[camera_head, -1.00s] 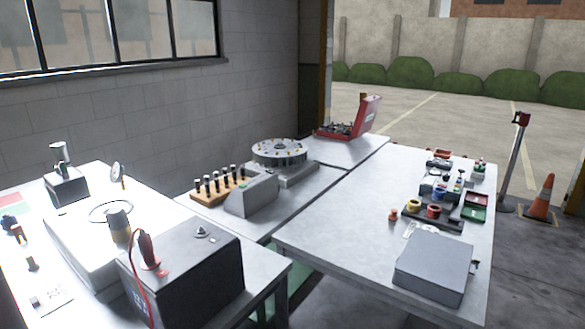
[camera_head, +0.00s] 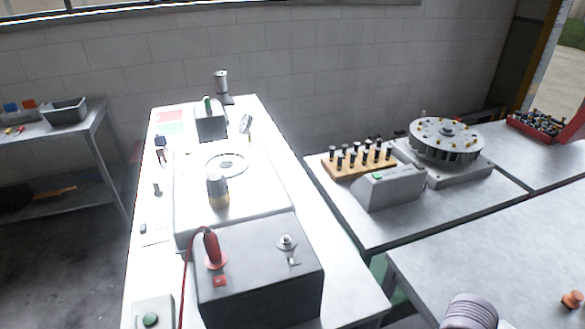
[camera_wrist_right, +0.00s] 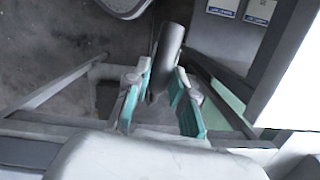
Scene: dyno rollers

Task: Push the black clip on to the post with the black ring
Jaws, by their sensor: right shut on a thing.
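A dark box (camera_head: 262,285) stands at the near end of the white bench. A red clip (camera_head: 213,248) with a red cable stands on its left side. A short metal post (camera_head: 287,242) is on the right of its top; I cannot make out the colour of its ring. In the right wrist view my right gripper (camera_wrist_right: 160,97) has its teal pads on either side of a dark grey cylindrical thing (camera_wrist_right: 168,55), perhaps the black clip's handle, and is shut on it. The thing's lower end is partly hidden between the fingers. My left gripper is not in view.
The bench also carries a metal cylinder (camera_head: 217,190) and a white machine (camera_head: 255,200). A wooden block (camera_head: 350,170) of dark plugs and a round carousel (camera_head: 447,140) stand on the table to the right. Dark floor lies to the left.

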